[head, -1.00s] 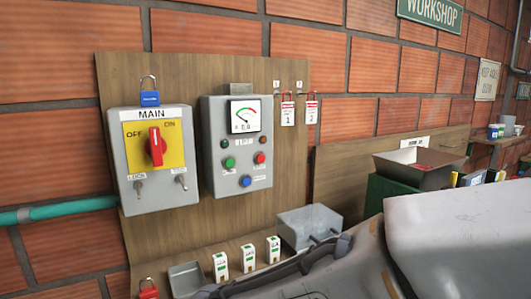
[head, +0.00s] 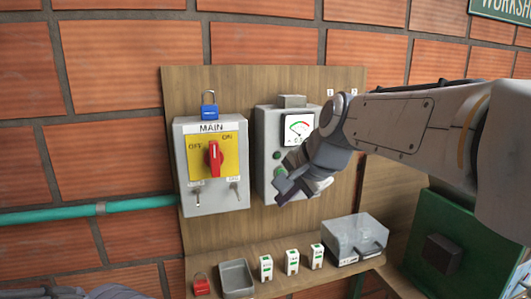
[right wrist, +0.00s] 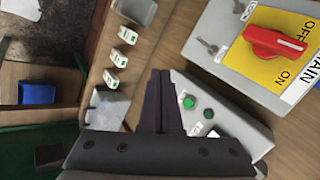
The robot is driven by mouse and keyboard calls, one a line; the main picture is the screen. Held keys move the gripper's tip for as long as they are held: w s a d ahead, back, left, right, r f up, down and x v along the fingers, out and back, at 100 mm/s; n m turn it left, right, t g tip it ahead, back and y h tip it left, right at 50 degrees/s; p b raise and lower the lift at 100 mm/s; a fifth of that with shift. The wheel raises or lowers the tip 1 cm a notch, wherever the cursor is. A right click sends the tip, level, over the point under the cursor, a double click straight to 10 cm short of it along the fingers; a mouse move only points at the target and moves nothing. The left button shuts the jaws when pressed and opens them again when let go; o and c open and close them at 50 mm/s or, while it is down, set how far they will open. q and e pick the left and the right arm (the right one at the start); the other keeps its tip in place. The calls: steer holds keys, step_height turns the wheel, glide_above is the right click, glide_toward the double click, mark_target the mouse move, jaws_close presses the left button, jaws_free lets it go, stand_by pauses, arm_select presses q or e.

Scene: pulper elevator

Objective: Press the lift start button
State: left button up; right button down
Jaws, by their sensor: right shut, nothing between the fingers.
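The grey lift control box (head: 262,130) with a meter is mounted on the wooden board, right of the MAIN switch box (head: 211,190). Its green button (head: 280,171) shows beside my gripper, and in the right wrist view the green button (right wrist: 188,102) is just right of the fingers. My right gripper (head: 284,190) is shut and empty, in front of the box's lower part. In the right wrist view its fingers (right wrist: 160,75) lie together. I cannot tell whether they touch the box. The red and blue buttons are hidden behind my gripper.
The MAIN box has a red rotary switch (head: 215,158) and a blue padlock (head: 209,108). Below, a shelf holds a red padlock (head: 201,285), a grey tray (head: 236,280), several white tagged blocks and a clear-lidded box (head: 356,235). A teal pipe (head: 60,213) runs left.

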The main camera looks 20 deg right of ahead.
arm_select(q)
steer(key=shift+r+p, duration=0.4)
steer(key=shift+r, duration=0.45)
arm_select(e)
steer(key=w+d+r+m+t+h, duration=0.1)
steer(key=w+d+r+m, duration=0.1)
steer(key=d+r+m, duration=0.2)
step_height(320, 180, up, 3)
steer(key=shift+d+r+t, duration=0.1)
steer(key=shift+d+t, duration=0.3)
steer(key=shift+d, duration=0.85)
arm_select(q)
steer(key=shift+r+p, duration=1.85)
arm_select(e)
steer(key=w+r+x, duration=0.1)
steer(key=x, duration=1.2)
steer(key=shift+w+r, duration=0.4)
steer(key=shift+w, duration=0.05)
